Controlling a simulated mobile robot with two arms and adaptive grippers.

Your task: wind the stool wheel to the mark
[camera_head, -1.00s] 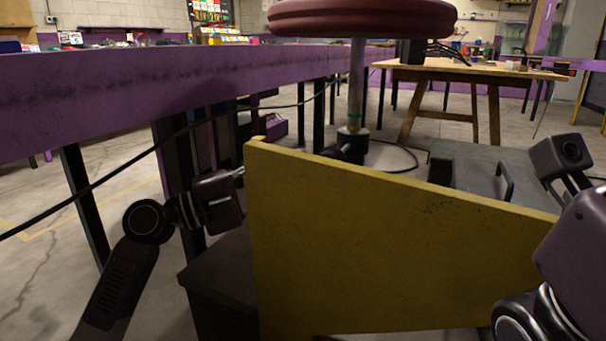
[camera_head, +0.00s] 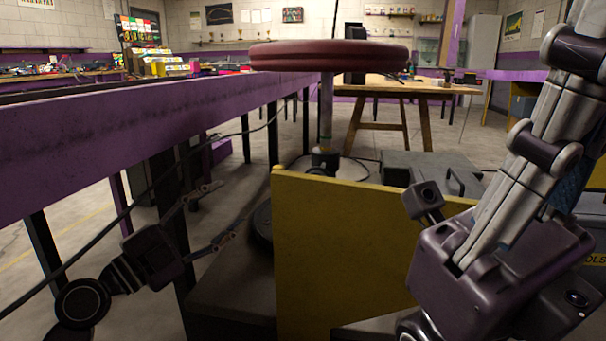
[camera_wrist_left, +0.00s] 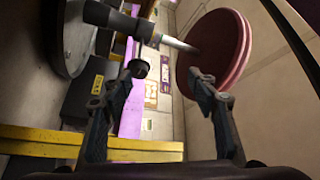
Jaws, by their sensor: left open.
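The stool has a round dark red seat (camera_head: 330,55) on a grey post (camera_head: 326,105). A greenish band (camera_head: 326,142) low on the post may be the mark. The small black wheel (camera_head: 318,171) is at the dark collar, just above the yellow panel's top edge. In the left wrist view, the wheel (camera_wrist_left: 138,68) appears near one fingertip; contact cannot be told. My left gripper (camera_head: 217,214) is open and empty, left of the yellow panel; its spread fingers also show in the left wrist view (camera_wrist_left: 165,78). My right arm is at the right; its fingers do not show.
A yellow panel (camera_head: 345,250) stands in front of the stool. A purple-edged table (camera_head: 120,150) runs along the left, with a black cable (camera_head: 150,190) hanging below. A dark box with a handle (camera_head: 440,168) sits behind the panel. A wooden table (camera_head: 400,88) stands farther back.

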